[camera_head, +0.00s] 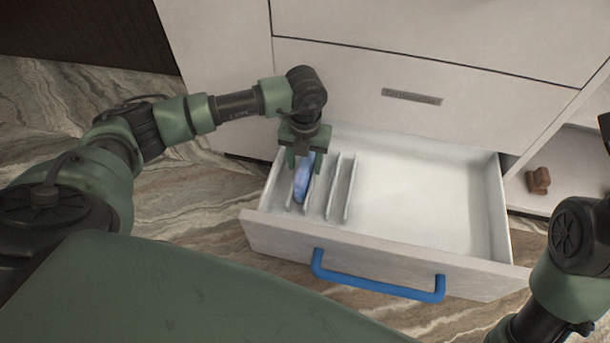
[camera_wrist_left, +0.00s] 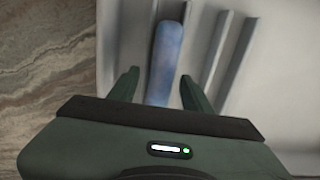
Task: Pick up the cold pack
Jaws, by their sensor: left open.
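The cold pack (camera_head: 302,181) is a blue, slim, rounded piece standing in the left part of the open drawer (camera_head: 420,200), beside thin upright dividers (camera_head: 340,188). My left gripper (camera_head: 304,160) is above it, pointing down, with its fingers apart. In the left wrist view the cold pack (camera_wrist_left: 165,62) lies between the two open fingers (camera_wrist_left: 160,88), with a gap visible on each side near the tips. Its near end is hidden behind the gripper body. My right arm shows at the lower right, but its gripper is outside the picture.
The drawer has a blue handle (camera_head: 378,278) on its front, and its right part is empty. A brown object (camera_head: 538,180) sits on an open shelf at the right. A closed drawer front (camera_head: 420,95) stands above and behind. The floor is streaked stone.

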